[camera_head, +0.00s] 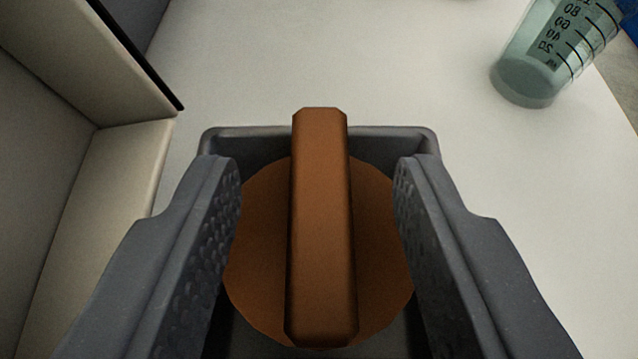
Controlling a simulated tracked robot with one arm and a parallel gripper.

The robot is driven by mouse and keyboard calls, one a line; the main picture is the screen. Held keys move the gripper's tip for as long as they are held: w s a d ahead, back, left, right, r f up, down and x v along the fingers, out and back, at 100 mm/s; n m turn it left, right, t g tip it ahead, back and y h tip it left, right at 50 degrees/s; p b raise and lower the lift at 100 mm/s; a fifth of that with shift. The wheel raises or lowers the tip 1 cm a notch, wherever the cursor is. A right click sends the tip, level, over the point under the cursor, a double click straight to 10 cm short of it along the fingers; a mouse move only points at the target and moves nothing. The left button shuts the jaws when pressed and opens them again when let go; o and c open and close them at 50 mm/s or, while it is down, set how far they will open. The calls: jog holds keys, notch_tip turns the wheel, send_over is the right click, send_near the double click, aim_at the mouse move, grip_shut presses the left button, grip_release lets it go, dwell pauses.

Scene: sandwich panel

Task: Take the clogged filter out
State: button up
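A brown round piece (260,235) with a raised bar handle (321,225) lies inside a dark grey square-rimmed box (385,133); it looks like the filter, but I cannot tell whether it is clogged. The handle runs lengthwise toward me and its top stands close to the camera. My gripper (318,168) is open, with one finger on each side of the handle. A clear gap shows between the handle and each finger pad. The near part of the box is hidden by the fingers and the frame's lower edge.
A clear graduated beaker (545,55) stands on the white table (275,65) at the upper right. A beige box-like structure (80,180) with a black edge is close on the left. The table beyond and right of the grey box is mostly free.

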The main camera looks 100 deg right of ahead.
jog(key=shift+x, duration=0.8)
grip_shut()
jog(key=shift+r, duration=0.1)
